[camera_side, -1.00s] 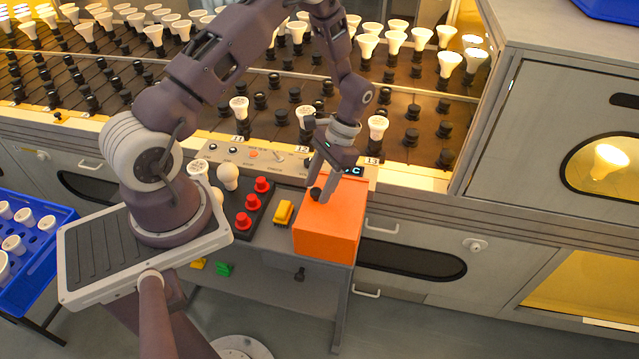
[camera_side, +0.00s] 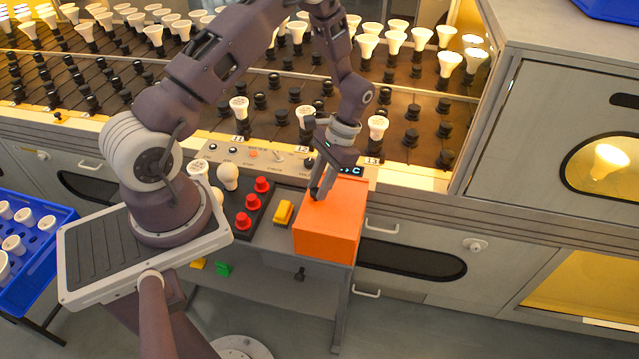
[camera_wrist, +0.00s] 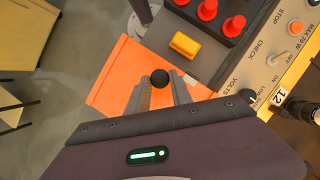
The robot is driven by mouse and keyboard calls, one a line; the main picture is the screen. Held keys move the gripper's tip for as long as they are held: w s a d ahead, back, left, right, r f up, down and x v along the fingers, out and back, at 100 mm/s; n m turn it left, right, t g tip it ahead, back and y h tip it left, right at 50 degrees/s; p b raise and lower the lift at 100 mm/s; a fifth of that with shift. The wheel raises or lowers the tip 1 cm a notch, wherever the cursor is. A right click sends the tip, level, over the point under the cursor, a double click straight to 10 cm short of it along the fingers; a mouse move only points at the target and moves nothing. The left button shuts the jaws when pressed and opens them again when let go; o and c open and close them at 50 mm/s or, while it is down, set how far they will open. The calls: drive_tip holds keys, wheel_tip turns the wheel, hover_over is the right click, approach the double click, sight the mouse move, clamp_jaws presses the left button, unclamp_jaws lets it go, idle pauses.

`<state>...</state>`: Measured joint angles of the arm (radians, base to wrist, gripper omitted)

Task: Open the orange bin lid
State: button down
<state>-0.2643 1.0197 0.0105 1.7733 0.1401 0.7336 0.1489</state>
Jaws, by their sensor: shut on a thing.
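The orange bin (camera_side: 327,229) stands on the bench below the front panel, and its lid (camera_side: 335,208) lies flat and closed on top. In the wrist view the orange lid (camera_wrist: 122,77) shows a round black knob (camera_wrist: 160,78). My gripper (camera_side: 318,190) points down at the lid from above. In the wrist view the fingers of my gripper (camera_wrist: 161,92) stand on either side of the knob, shut on it. In the side view the fingers mostly hide the knob.
A yellow block (camera_side: 284,212) and a black strip with several red knobs (camera_side: 262,186) are left of the bin. A white bulb (camera_side: 228,177) stands farther left. The control panel (camera_side: 250,152) is behind.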

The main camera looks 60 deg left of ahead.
idle(0.8)
drive_tip(key=w+d, duration=0.9)
drive_tip(key=shift+w, duration=0.1)
drive_tip(key=c, duration=1.1)
unclamp_jaws()
drive_tip(key=shift+c, duration=0.2)
drive_tip(key=v, duration=0.7)
drive_tip(key=shift+r, duration=0.15)
